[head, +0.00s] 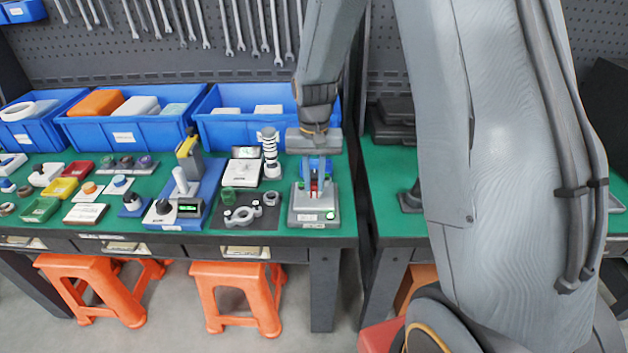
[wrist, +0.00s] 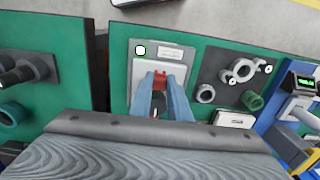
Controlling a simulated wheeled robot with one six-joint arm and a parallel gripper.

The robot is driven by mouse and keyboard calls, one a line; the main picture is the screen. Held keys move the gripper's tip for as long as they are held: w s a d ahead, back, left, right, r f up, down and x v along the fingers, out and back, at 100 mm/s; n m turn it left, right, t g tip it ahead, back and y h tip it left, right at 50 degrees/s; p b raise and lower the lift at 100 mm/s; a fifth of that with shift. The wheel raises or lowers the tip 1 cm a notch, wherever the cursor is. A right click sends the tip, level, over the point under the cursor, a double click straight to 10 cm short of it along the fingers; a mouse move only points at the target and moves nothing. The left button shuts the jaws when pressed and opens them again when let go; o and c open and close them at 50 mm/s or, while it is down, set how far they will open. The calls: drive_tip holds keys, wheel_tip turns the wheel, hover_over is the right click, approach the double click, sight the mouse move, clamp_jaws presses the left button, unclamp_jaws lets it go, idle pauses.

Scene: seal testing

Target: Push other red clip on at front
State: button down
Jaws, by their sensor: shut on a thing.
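A red clip (wrist: 160,78) is between the fingertips of my gripper (wrist: 160,84) in the wrist view. My gripper is shut on it, pointing down at a grey test fixture (wrist: 172,56) with a green light and a white label. In the head view my gripper (head: 314,186) is over the same fixture (head: 330,213) at the right end of the green bench, with a little red showing between the blue fingers. My fingers hide much of the fixture's middle. I cannot tell whether the clip touches it.
Left of the fixture, a dark mat holds a grey clamp ring (head: 243,215) and a green ring (head: 228,195). A black-and-white striped cylinder (head: 270,153) stands close behind. Blue bins (head: 225,131) line the back. The bench's front edge is near the fixture.

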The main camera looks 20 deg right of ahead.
drive_tip(key=shift+f+b, duration=0.5)
drive_tip(key=shift+f, duration=0.8)
idle(0.5)
drive_tip(key=c, duration=1.6)
unclamp_jaws()
